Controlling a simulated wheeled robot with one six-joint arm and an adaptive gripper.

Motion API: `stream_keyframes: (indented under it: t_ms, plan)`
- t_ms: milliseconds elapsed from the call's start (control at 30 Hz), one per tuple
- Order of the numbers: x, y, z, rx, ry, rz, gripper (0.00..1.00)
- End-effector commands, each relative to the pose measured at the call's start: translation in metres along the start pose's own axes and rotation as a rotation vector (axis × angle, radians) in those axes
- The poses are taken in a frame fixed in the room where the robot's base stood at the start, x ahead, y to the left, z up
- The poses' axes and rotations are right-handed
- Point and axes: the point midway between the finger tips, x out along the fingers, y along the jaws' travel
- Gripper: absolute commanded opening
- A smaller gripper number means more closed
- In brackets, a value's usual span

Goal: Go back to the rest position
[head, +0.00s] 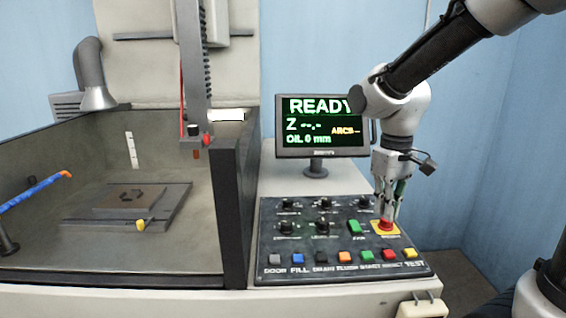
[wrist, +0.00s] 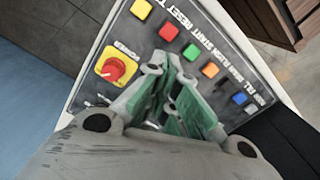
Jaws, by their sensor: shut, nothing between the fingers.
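My gripper (head: 387,212) is at the right end of the control panel (head: 340,262) in the head view, pointing down with its fingers together and empty. In that view its tip overlaps the red power knob (head: 386,225) on its yellow plate. In the wrist view my gripper (wrist: 172,103) is over the panel (wrist: 222,42), and the red knob (wrist: 114,69) stands apart to the left of the fingers. I cannot tell the exact height of the fingertips above the panel.
A monitor (head: 322,126) reading READY, Z --.- and OIL 0 mm stands behind the panel, close to my arm. A tank (head: 236,215) with a block (head: 130,197) inside lies at left. A blue wall (head: 500,140) is at right. Coloured buttons line the panel's front.

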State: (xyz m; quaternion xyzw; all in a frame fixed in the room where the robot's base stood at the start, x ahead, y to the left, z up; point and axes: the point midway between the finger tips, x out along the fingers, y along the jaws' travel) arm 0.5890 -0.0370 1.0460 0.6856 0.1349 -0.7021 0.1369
Motion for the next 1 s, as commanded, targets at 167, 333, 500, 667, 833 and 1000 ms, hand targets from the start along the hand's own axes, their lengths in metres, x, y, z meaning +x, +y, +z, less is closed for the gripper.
stream_keyframes:
  t_ms: [167,333,500,667,833,1000]
  plan:
    - [-0.030,0.025,0.073,0.149,0.115,0.006,0.00]
    - [-0.048,0.040,0.130,0.276,0.249,0.027,0.00]
    - [-0.064,0.049,0.158,0.352,0.359,0.055,0.00]
    - [-0.072,0.054,0.165,0.387,0.398,0.068,0.00]
    - [-0.072,0.054,0.165,0.388,0.395,0.068,0.00]
    - [-0.070,0.051,0.161,0.369,0.389,0.063,0.00]
